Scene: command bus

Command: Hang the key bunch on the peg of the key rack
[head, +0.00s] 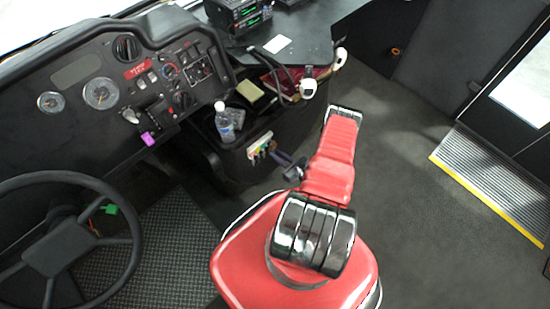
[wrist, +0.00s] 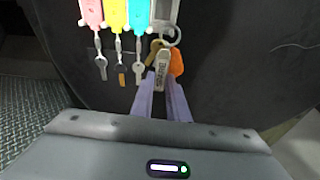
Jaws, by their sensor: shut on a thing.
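The key rack (head: 261,146) is on the side of the dark console. In the wrist view, pink (wrist: 91,12), yellow (wrist: 116,14) and cyan (wrist: 139,14) tags with keys hang side by side on it. Right of them is a pale rack slot (wrist: 165,9) without a coloured tag. My gripper (wrist: 162,82) has purple fingers shut on the key bunch (wrist: 162,66), which has a grey fob, a brass key and an orange tag (wrist: 177,62). Its ring (wrist: 171,36) is at the pale slot's lower end; the peg is not clear, and I cannot tell whether the ring is around it.
A water bottle (head: 225,122) stands in the console tray above the rack. A yellow pad (head: 249,91) and cables lie behind it. The steering wheel (head: 64,247) is at the left. The floor (head: 420,240) at the right is clear.

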